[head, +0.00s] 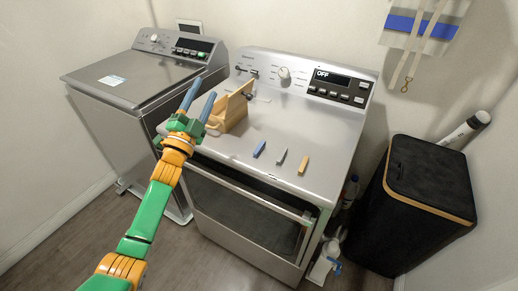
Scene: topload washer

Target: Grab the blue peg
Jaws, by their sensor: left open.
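The blue peg (259,149) lies on the top of the dryer-like machine (320,150), the leftmost of three small pegs in a row. A grey peg (280,157) and a tan peg (303,165) lie to its right. My left gripper (199,99) is open, with its two blue-grey fingers pointing up and apart. It is in front of the left part of the machine top, to the left of the blue peg and apart from it. Nothing shows between its fingers. My right gripper is not in view.
A wooden box-like holder (229,110) stands on the machine top, just right of my left gripper. A topload washer (130,78) is on the left. A black lidded bin (425,185) stands on the right. The machine top behind the pegs is clear.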

